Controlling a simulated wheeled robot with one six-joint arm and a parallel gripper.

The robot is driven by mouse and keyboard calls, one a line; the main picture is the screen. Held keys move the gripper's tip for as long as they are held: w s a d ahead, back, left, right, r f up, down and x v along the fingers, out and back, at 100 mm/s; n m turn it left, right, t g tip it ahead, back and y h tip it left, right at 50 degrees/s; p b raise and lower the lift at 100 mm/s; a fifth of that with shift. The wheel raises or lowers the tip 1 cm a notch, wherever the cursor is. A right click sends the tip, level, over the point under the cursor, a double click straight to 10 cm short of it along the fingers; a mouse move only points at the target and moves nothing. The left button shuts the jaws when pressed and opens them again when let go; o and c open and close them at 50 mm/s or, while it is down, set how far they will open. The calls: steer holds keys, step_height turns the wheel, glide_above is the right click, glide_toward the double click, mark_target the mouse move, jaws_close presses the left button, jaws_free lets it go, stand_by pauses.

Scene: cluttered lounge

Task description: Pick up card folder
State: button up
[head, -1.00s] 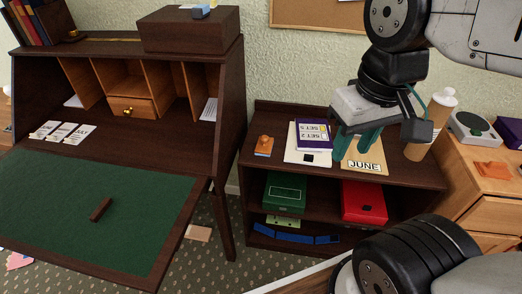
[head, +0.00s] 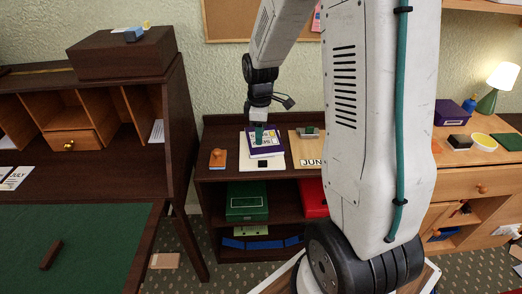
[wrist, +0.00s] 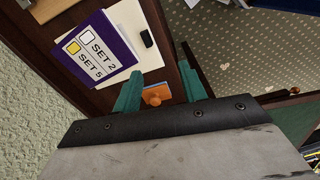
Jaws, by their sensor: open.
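A purple folder (head: 268,151) with white SET 2 and SET 5 labels lies on a cream sheet on top of the dark shelf unit. In the wrist view the purple folder (wrist: 97,50) is at upper left, left of my fingers. My gripper (head: 259,134) has green fingers and hangs over the folder area in the head view. In the wrist view my gripper (wrist: 160,82) has its fingers apart with nothing held. An orange wooden block with a round knob (wrist: 155,96) shows between the fingers, lower down on the shelf top.
A tan JUNE clipboard (head: 303,151) lies right of the folder, partly hidden by my arm. The orange block (head: 217,158) sits left of it. A green box (head: 248,203) and a red box (head: 312,197) are on the shelf below. The desk (head: 95,235) stands to the left.

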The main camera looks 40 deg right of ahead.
steer(key=n, duration=0.2)
glide_above(263, 161)
steer(key=f, duration=0.7)
steer(key=shift+d, duration=0.35)
steer(key=f, duration=0.7)
steer(key=shift+a+f, duration=0.25)
steer(key=shift+a, duration=0.15)
steer(key=shift+w, duration=0.1)
jaws_close()
